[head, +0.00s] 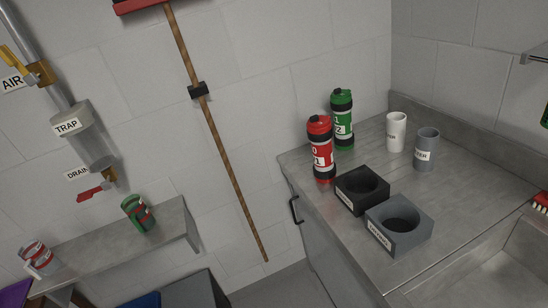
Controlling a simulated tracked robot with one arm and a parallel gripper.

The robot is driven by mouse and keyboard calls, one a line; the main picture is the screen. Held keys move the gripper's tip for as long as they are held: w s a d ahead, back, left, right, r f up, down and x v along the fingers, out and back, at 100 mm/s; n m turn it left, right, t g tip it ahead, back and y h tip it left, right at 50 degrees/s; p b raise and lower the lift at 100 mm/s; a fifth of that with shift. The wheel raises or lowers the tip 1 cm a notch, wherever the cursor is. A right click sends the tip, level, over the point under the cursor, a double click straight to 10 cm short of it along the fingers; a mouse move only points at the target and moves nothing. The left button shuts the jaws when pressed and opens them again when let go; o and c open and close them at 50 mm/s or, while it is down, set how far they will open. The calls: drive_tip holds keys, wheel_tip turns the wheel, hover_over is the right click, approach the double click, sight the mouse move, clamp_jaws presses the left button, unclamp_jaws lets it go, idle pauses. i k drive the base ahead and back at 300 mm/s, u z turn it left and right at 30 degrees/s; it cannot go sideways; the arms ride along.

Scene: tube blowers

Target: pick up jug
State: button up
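No thing in view is clearly marked as a jug. A grey and red banded vessel (38,258), with what looks like a handle at its left, is on the wall shelf at the lower left. A green vessel with red and dark bands (138,213) is further right on that shelf and looks tilted. A white cup (396,131) and a grey cup (427,150), both labelled, stand on the metal counter. A red bottle (320,150) and a green bottle (342,120) stand upright at the counter's left side. My gripper is not in view.
A black holder (350,201) and a grey holder (383,236) sit near the front of the counter (375,168). A sink basin (500,272) is at lower right. A broom (222,150) hangs on the wall. A trap pipe (84,122) is above the shelf (95,243).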

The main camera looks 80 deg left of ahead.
sight(134, 207)
drive_tip(key=u, duration=2.9)
drive_tip(key=k, duration=0.9)
drive_tip(key=i, duration=0.9)
drive_tip(key=z, duration=0.05)
